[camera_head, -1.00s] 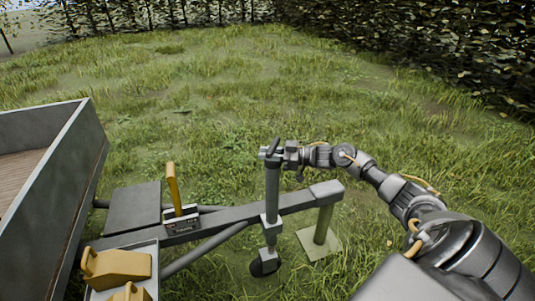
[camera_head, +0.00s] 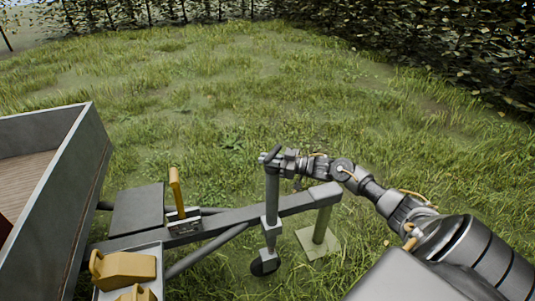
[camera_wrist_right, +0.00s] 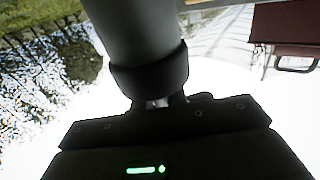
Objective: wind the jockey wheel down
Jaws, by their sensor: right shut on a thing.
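The jockey wheel stands upright on the trailer drawbar, with a grey tube (camera_head: 272,196) and a small dark wheel (camera_head: 265,266) at its foot, low in the grass. A crank handle (camera_head: 271,152) sits on top of the tube. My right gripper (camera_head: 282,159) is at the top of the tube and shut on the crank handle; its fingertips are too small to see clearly. In the right wrist view a thick grey cylinder (camera_wrist_right: 135,35) with a dark collar fills the space before the gripper. My left gripper is not in view.
The drawbar (camera_head: 297,203) runs right to a post on a flat plate (camera_head: 318,246). A yellow lever (camera_head: 176,190) rises from the drawbar. The grey trailer bed (camera_head: 75,165) and a tray with yellow chocks (camera_head: 124,268) are at left. Open grass lies behind.

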